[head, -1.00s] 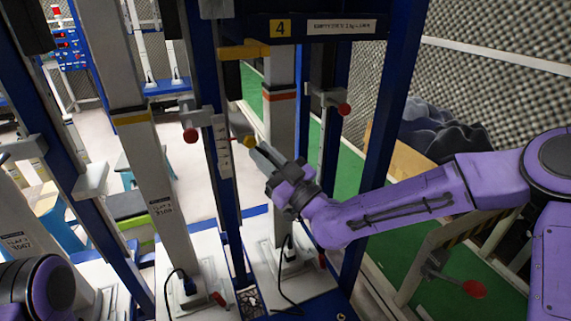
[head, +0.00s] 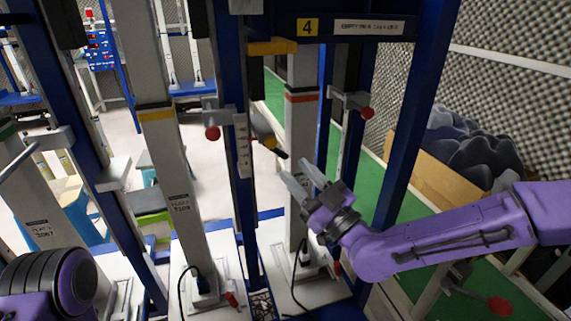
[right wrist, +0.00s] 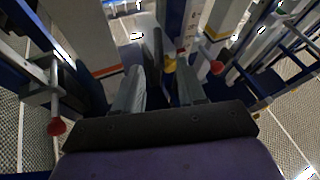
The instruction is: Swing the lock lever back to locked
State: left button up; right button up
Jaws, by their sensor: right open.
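A short lock lever (head: 264,134) with a dark grey body, a yellow band and a dark tip slants down to the right from the pale plate (head: 243,145) on the blue upright. In the right wrist view a small yellow part (right wrist: 170,63) shows beyond the fingers; I cannot tell if it is the same lever. My right gripper (head: 297,174) is open and empty, below and right of the lever's tip and apart from it, in front of the white column. Its fingers also show in the right wrist view (right wrist: 160,88). My left gripper is out of view.
Red-knobbed clamps flank the column, with one knob (head: 212,132) to the left and another (head: 367,113) to the right. A yellow bar (head: 272,47) sits above under the label 4. A blue post (head: 415,110) stands right of the gripper.

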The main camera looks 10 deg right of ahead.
jog(key=v, duration=0.5)
